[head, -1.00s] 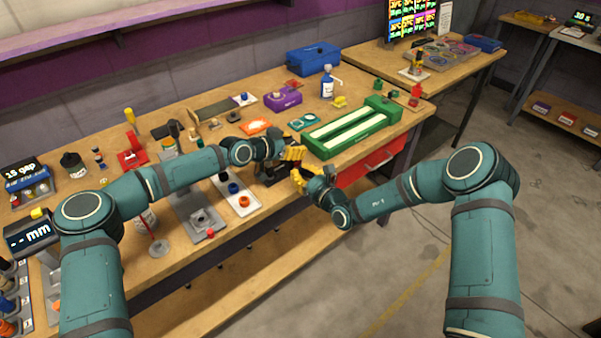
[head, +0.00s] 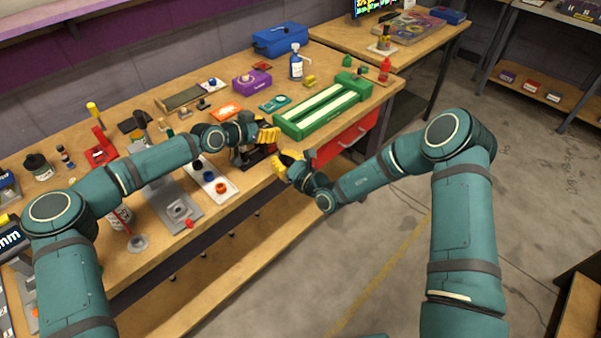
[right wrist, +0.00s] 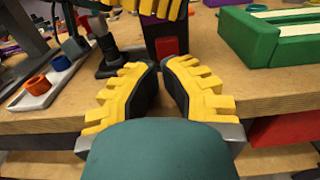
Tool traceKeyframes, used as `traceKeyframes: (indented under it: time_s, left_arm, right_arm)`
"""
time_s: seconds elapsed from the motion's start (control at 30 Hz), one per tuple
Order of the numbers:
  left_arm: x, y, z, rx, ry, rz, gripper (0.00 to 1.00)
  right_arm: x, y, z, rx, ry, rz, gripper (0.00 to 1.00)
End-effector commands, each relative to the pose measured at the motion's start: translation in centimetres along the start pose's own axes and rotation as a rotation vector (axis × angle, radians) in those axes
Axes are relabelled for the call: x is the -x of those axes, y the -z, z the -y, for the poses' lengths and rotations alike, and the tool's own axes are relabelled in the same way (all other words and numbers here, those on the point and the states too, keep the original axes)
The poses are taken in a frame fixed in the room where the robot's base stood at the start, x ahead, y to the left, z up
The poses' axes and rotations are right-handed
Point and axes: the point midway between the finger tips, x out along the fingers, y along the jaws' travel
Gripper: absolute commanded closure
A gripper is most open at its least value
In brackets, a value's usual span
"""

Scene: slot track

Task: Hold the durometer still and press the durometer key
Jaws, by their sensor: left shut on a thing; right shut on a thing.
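The durometer (right wrist: 148,32), a dark and purple body, stands near the table's front edge, largely hidden in the head view. A red block (right wrist: 167,47) shows on its near side; I cannot tell whether this is its key. My left gripper (head: 268,134) is shut on the durometer from above; its yellow fingers also cross the top of the right wrist view (right wrist: 150,8). My right gripper (head: 284,160) is in front of the table edge, close to the durometer but apart from it. Its fingertips (right wrist: 160,64) are shut nearly together, with nothing visible between them.
A green tray with pale strips (head: 322,110) lies right of the durometer. A white plate (head: 222,193) with blue and orange rings and a grey plate (head: 176,208) lie left. A red drawer (head: 345,140) is under the bench edge. Open floor lies to the right.

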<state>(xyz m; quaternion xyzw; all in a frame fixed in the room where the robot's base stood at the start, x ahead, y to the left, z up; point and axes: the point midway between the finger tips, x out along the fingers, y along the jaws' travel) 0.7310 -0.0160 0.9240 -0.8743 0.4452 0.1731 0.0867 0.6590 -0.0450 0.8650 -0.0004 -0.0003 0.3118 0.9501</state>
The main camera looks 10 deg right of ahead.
Motion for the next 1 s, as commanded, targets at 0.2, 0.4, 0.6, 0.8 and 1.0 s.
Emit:
traceKeyframes:
  time_s: [0.2, 0.4, 0.6, 0.8, 1.0]
  left_arm:
    - [0.0, -0.4, 0.1, 0.000, 0.001, 0.007, 0.77]
    - [0.1, -0.4, 0.2, 0.000, 0.003, 0.008, 0.77]
    - [0.1, -0.5, 0.3, 0.000, 0.005, 0.008, 0.77]
    - [0.1, -0.5, 0.4, -0.001, 0.006, 0.008, 0.77]
    - [0.1, -0.4, 0.4, -0.001, 0.006, 0.007, 0.09]
  right_arm:
    - [5.1, 0.1, 0.2, -0.002, 0.004, -0.003, 1.00]
    - [8.2, 0.1, 0.1, -0.001, 0.003, -0.003, 1.00]
    - [9.6, 0.1, 0.1, 0.000, 0.003, -0.001, 1.00]
    - [9.7, 0.1, 0.1, 0.000, 0.003, -0.001, 1.00]
    - [9.7, 0.1, 0.1, 0.000, 0.003, -0.002, 1.00]
